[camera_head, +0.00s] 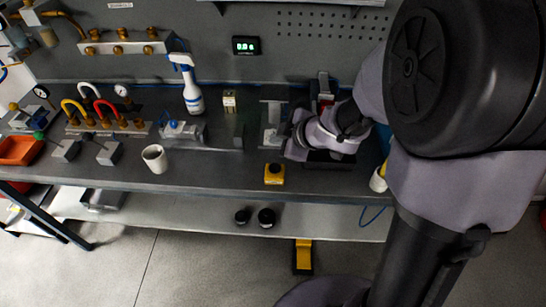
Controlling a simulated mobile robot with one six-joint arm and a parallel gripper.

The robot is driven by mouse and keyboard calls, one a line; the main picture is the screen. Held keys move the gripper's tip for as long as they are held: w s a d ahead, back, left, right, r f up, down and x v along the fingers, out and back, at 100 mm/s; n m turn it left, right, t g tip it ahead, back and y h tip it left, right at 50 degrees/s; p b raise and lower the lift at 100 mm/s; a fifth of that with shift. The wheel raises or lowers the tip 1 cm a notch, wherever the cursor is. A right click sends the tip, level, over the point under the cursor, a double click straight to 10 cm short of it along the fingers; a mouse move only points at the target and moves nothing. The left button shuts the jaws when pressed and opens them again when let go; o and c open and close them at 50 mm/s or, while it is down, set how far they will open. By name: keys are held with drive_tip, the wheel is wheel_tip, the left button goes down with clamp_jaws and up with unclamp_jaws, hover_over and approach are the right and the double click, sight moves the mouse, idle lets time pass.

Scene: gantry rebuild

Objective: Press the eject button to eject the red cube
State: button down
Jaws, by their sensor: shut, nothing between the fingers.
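A yellow box with a dark round top (274,173), which looks like a push button, sits at the front edge of the bench; I cannot read any label on it. A small red patch (325,99) shows in a grey upright fixture behind my wrist; it may be the red cube, but most of it is hidden. My gripper (298,142) is over the bench, behind and to the right of the yellow box and apart from it. It is shut and empty. My wrist and arm hide much of it, and its fingertips are hard to make out.
A white mug (155,158), a spray bottle (188,84) and hose fittings (95,112) stand to the left on the bench (215,172). A display (246,45) hangs on the back wall. My arm covers the right side. Bench around the yellow box is clear.

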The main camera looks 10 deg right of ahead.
drive_tip(key=b, duration=0.8)
hover_over(277, 169)
wheel_tip(277, 169, down, 8)
drive_tip(key=shift+r, duration=0.15)
drive_tip(key=shift+f+b, duration=0.55)
drive_tip(key=shift+b, duration=0.05)
drive_tip(key=shift+f, duration=0.1)
idle(0.9)
drive_tip(key=shift+f, duration=0.3)
